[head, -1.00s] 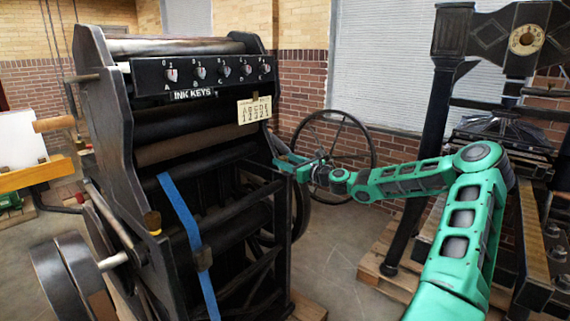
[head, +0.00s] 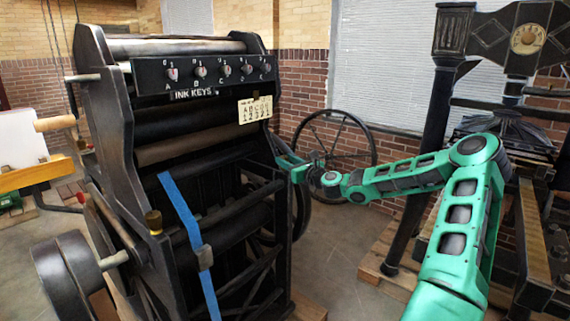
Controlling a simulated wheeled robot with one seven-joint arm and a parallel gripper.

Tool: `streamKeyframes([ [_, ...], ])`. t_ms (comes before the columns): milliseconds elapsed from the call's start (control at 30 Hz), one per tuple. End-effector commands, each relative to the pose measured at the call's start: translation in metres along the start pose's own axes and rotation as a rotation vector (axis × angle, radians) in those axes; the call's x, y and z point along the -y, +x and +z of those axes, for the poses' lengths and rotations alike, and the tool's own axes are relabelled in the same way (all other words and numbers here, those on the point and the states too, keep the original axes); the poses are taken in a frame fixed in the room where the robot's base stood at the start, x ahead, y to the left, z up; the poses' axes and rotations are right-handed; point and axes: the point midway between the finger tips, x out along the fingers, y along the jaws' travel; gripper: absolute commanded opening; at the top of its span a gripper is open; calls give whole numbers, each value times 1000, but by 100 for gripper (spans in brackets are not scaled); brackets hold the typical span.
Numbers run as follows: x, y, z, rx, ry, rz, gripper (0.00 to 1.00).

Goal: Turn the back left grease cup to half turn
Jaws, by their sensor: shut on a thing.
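The black press (head: 205,150) stands at left, carrying the ink keys plate. My gripper (head: 287,161) is at the right side of the press, just behind its right side frame. It is small and partly covered here. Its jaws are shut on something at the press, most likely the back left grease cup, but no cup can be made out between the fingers. A brass grease cup (head: 153,221) stands upright on the lower left side frame, well apart from my gripper.
A large spoked wheel (head: 334,150) stands behind my wrist. A second black press (head: 490,130) stands on a pallet at right. A blue strap (head: 187,220) hangs down the near press. The floor between the presses (head: 340,260) is open.

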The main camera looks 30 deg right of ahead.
Motion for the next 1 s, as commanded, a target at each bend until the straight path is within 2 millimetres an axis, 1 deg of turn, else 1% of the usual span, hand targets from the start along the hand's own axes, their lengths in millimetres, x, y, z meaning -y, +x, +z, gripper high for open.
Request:
streamKeyframes([
  [67, 0, 0, 0, 1, -1, 0, 9],
  [100, 0, 0, 0, 1, -1, 0, 36],
  [167, 0, 0, 0, 1, -1, 0, 50],
  [467, 0, -1, 0, 0, 0, 0, 50],
  [567, 0, -6, 0, -1, 0, 1, 50],
  [667, 1, -19, 0, -1, 0, 0, 50],
  [1000, 1, -80, -1, -2, -1, -2, 50],
])
